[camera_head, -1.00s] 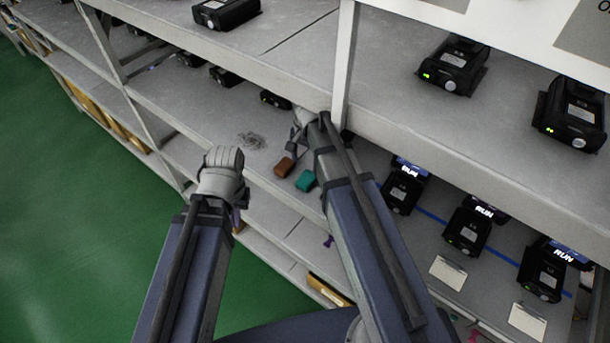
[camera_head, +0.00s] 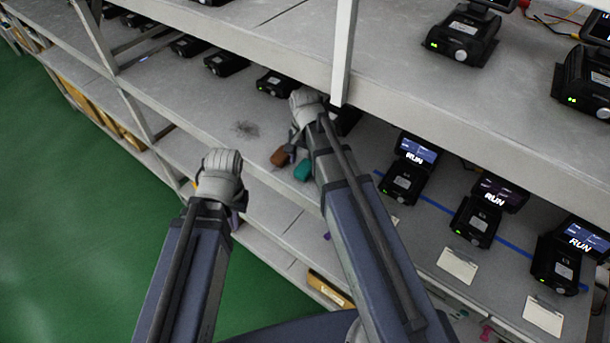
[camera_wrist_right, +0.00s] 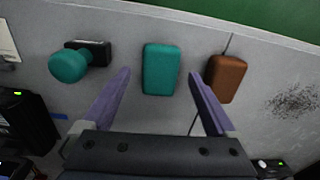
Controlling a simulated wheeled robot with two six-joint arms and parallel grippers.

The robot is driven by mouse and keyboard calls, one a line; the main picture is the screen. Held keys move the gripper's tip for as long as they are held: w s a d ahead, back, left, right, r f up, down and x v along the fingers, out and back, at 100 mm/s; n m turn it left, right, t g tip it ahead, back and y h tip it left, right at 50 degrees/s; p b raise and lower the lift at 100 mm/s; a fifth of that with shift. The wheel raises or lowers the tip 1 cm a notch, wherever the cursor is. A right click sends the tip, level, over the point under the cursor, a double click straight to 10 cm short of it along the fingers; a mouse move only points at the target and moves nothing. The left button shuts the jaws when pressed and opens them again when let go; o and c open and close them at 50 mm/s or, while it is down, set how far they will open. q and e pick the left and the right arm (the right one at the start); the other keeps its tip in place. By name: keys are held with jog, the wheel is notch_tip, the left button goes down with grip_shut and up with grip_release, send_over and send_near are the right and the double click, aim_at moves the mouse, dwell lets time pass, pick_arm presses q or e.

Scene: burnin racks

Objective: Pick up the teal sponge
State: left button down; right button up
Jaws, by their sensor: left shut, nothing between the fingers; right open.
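The teal sponge (camera_head: 302,171) lies on the lower shelf near its front edge, partly hidden by my right arm in the head view. In the right wrist view the teal sponge (camera_wrist_right: 160,68) is upright in the picture, between the tips of my right gripper's purple fingers (camera_wrist_right: 160,74). Those fingers are spread wide, with a gap on each side of the sponge and nothing held. My right gripper (camera_head: 297,146) is above the shelf beside the sponge. My left gripper (camera_head: 236,212) is shut and empty, in front of the shelf edge; its fingers are mostly hidden.
A brown block (camera_wrist_right: 226,78) lies close to the right finger in the wrist view. A teal knob on a black base (camera_wrist_right: 70,65) is to the left. A dark smudge (camera_head: 247,129) marks the shelf. A white upright post (camera_head: 344,55) and the upper shelf (camera_head: 420,85) stand close to my right arm.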

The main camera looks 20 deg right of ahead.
jog(key=shift+f, duration=0.6)
pick_arm(q)
jog(key=shift+f, duration=0.5)
pick_arm(e)
jog(key=shift+r, duration=0.1)
jog(key=c, duration=1.4)
pick_arm(q)
jog(key=shift+r, duration=0.25)
pick_arm(e)
jog(key=shift+r, duration=0.25)
jog(key=shift+c, duration=0.2)
